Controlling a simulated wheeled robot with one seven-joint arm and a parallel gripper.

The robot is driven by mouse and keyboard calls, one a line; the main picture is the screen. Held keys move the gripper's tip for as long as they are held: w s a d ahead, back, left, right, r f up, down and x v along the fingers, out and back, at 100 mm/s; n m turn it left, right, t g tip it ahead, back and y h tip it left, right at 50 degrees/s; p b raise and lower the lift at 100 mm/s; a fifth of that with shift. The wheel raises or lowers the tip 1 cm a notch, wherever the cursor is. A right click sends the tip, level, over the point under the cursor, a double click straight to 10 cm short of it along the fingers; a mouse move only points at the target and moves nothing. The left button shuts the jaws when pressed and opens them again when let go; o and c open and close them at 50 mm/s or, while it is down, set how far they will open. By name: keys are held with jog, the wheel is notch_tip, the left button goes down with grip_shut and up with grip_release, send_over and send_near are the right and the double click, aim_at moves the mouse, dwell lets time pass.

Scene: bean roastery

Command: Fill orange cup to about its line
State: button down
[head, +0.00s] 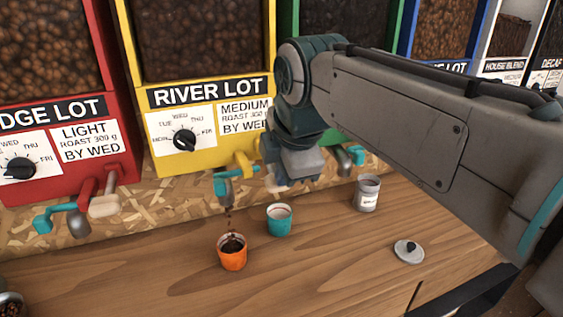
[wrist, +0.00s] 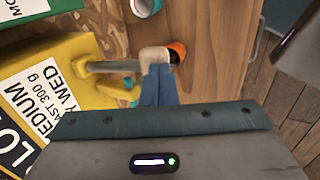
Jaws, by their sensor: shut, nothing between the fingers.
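The orange cup (head: 232,260) stands upright on the wooden counter under the yellow River Lot dispenser (head: 180,108). Dark beans (head: 228,217) fall from the spout into it, and beans lie inside. I cannot make out its line. The cup also shows partly in the wrist view (wrist: 178,47), beyond the cream knob. My gripper (wrist: 160,87) is shut and empty, its blue fingertips at the cream knob (wrist: 153,58) of the grey lever (wrist: 112,66); they appear to touch it. In the head view my gripper (head: 277,186) is beside the dispenser's valve, partly hidden by my arm.
A teal cup (head: 279,223) stands right of the orange cup. A grey labelled canister (head: 367,195) and a loose lid (head: 408,252) are further right. The red dispenser (head: 60,95) is on the left. The front middle of the counter is clear.

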jog(key=s+v, duration=0.1)
jog(key=v, duration=1.1)
jog(key=shift+f+p, duration=0.25)
jog(key=shift+p, duration=0.05)
jog(key=shift+w+d, duration=0.1)
jog(key=s+d+f+m, duration=0.1)
jog(key=d+f+m, duration=0.3)
jog(key=f+m, duration=0.3)
jog(key=s+d+f+m+g+h+p, duration=0.1)
jog(key=d+f+m, duration=0.3)
jog(key=f+m, duration=0.4)
jog(key=s+d+f+m+g, duration=0.1)
jog(key=s+d+f+m, duration=0.1)
jog(key=d+f+m, duration=0.2)
notch_tip(320, 180, down, 7)
jog(key=m, duration=0.3)
jog(key=shift+s+d+f+h+p, duration=0.2)
jog(key=shift+s+d+h+p, duration=0.1)
jog(key=shift+h+p, duration=0.1)
